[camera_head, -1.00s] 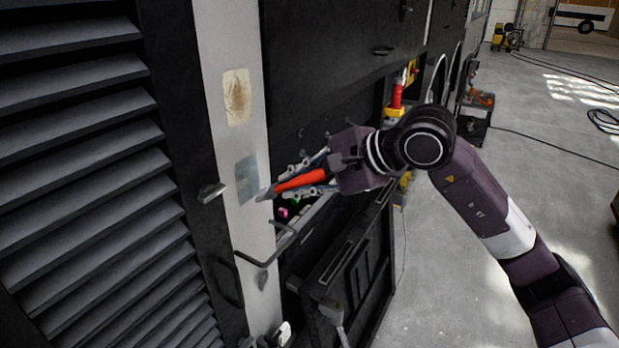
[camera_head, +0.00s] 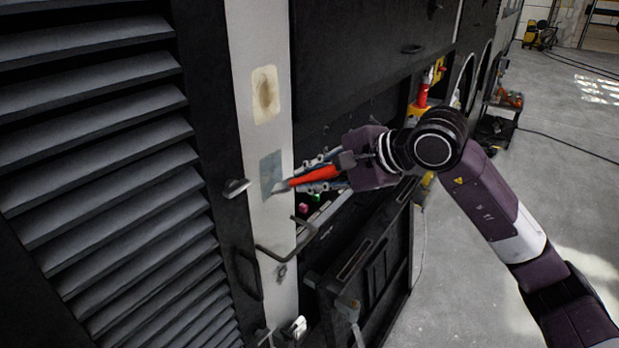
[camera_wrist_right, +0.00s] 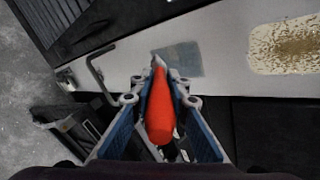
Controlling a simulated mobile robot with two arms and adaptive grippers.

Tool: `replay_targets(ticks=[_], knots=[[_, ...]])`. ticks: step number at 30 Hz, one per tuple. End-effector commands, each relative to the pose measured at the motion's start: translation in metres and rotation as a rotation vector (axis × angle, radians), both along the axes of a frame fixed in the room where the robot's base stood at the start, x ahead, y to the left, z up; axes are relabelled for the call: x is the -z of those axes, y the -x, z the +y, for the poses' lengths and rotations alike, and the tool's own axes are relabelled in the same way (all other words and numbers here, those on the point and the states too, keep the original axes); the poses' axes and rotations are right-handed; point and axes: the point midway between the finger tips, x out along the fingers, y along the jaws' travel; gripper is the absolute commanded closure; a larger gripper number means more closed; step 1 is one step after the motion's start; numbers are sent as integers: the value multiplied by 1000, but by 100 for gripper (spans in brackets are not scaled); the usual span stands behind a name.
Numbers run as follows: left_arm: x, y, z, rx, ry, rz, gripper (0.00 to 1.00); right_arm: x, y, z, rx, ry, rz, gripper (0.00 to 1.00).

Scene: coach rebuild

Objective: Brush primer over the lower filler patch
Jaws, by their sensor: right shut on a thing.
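The lower filler patch (camera_head: 271,171) is a grey-blue rectangle on the pale vertical strip; it also shows in the right wrist view (camera_wrist_right: 185,59). A beige, mottled upper patch (camera_head: 265,94) is above it on the same strip. My right gripper (camera_head: 316,177) is shut on a red-handled brush (camera_head: 313,179). The brush points left, its tip at the lower right part of the grey patch; I cannot tell whether it touches. In the right wrist view the red handle (camera_wrist_right: 160,112) lies between the blue fingers. My left gripper is not in view.
A black louvred panel (camera_head: 100,150) fills the left. A metal handle (camera_head: 236,188) and a bent grab bar (camera_head: 284,252) stick out near the strip. An open dark compartment door (camera_head: 365,265) hangs below my right arm. Grey floor (camera_head: 560,180) is clear at right.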

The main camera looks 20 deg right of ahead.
Motion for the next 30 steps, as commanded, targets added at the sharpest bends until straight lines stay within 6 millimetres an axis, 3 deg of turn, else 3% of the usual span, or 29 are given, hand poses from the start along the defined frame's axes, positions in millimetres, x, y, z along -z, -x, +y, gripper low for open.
replay_targets(ticks=[23,30], knots=[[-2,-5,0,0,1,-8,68,-1,-11,9,0,-1,-1,100],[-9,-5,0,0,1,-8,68,-13,-11,8,1,-1,-2,100]])
